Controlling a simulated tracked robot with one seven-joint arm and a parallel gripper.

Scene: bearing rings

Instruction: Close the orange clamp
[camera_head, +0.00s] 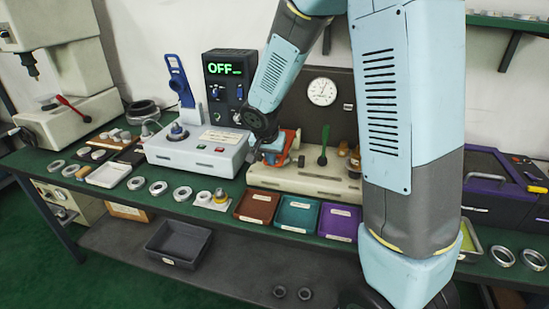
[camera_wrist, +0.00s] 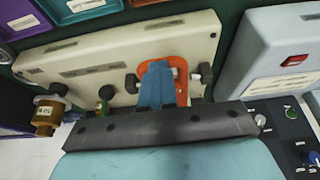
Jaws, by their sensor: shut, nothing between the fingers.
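The orange clamp (camera_head: 292,140) stands on the left part of a cream fixture base (camera_head: 310,181), partly hidden by my arm and gripper. My gripper (camera_head: 271,153) is at the clamp with its blue fingers together and empty. In the wrist view, the gripper (camera_wrist: 157,72) lies in front of the orange clamp (camera_wrist: 181,82), whose orange frame shows around the fingers. Dark pivot blocks sit on both sides of it. I cannot tell whether the fingers touch the clamp.
A green-handled lever (camera_head: 323,148) stands right of the clamp on the fixture. A white machine (camera_head: 194,150) with a blue lever (camera_head: 180,82) is on the left. Brown (camera_head: 257,206), teal (camera_head: 297,213) and purple (camera_head: 339,221) trays line the front edge. A dial gauge (camera_head: 322,91) is behind.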

